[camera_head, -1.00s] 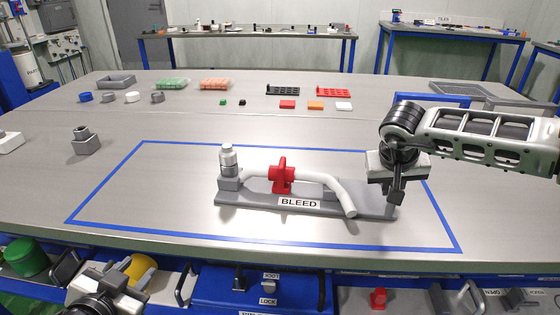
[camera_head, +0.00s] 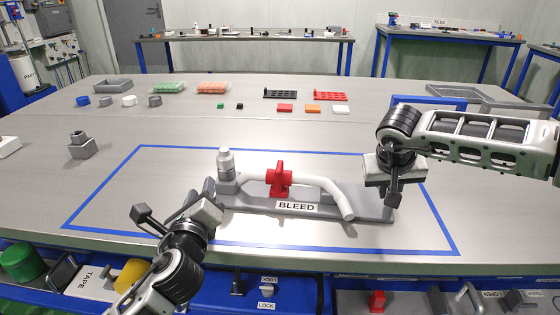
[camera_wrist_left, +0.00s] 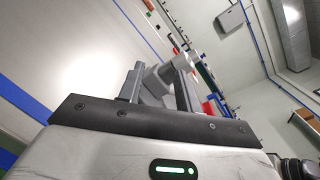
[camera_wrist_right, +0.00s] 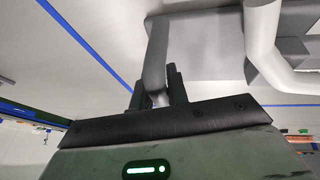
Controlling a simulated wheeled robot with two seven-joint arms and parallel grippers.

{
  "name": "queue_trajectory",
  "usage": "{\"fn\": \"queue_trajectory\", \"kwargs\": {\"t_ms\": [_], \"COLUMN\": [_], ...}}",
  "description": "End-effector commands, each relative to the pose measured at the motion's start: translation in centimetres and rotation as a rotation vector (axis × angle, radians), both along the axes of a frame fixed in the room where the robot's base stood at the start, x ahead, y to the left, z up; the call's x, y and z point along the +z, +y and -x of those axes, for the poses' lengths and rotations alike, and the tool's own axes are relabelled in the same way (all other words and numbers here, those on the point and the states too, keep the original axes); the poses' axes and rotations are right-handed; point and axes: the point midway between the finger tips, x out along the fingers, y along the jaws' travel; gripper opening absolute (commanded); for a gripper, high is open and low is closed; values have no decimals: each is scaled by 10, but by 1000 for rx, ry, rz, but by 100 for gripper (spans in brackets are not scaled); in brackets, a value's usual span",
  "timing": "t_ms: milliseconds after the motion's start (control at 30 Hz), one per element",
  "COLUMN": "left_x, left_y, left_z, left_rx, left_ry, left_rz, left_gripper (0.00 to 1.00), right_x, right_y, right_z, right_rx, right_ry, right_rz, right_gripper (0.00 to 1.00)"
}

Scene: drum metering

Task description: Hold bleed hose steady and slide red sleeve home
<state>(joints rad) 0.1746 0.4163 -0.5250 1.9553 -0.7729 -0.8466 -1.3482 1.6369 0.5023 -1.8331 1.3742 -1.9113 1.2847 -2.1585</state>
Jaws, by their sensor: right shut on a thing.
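The grey base plate (camera_head: 300,207) labelled BLEED lies inside the blue outline. The white bleed hose (camera_head: 332,193) runs through the red sleeve (camera_head: 279,180) and bends down at its right end. A fitting with a pale cylindrical top (camera_head: 226,163) stands at the plate's left end. My right gripper (camera_head: 393,196) is at the plate's right end, shut on a grey bar (camera_wrist_right: 156,62) that joins the plate in the right wrist view. My left gripper (camera_head: 175,202) is open and empty, left and in front of the fitting. The fitting shows beyond its fingers in the left wrist view (camera_wrist_left: 158,76).
A grey block with a fitting (camera_head: 82,144) stands to the left, outside the outline. Rings, trays and small coloured blocks line the back of the table. Drawers with handles and bins lie below the front edge.

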Motion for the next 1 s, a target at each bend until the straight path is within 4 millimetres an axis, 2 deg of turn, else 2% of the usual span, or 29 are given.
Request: {"fn": "queue_trajectory", "kwargs": {"t_ms": [33, 100, 200, 333, 433, 567, 1000], "left_x": [0, 1, 5, 10, 13, 14, 14], "left_y": [-27, -58, -96, -128, -140, -145, -149], "left_z": [-1, 0, 3, 7, 8, -1, -83], "left_rx": [-39, -86, -140, -184, -198, -202, -202], "left_ry": [10, 17, 13, 0, -9, -11, -10], "left_rz": [-98, -242, -417, -575, -640, -667, -663], "left_gripper": [35, 35, 35, 35, 35, 35, 35], "right_x": [-1, -1, -1, -1, -1, -1, 0], "right_y": [0, 0, 0, 0, 0, 0, 0], "right_z": [1, 1, 1, 0, 0, 0, 0], "right_rx": [-1, -1, -1, 0, 0, 1, 1], "right_ry": [3, 3, 3, 2, 2, 2, 0], "right_rz": [0, 0, 0, 0, 0, 0, 0], "right_gripper": [0, 0, 0, 0, 0, 0, 0]}}
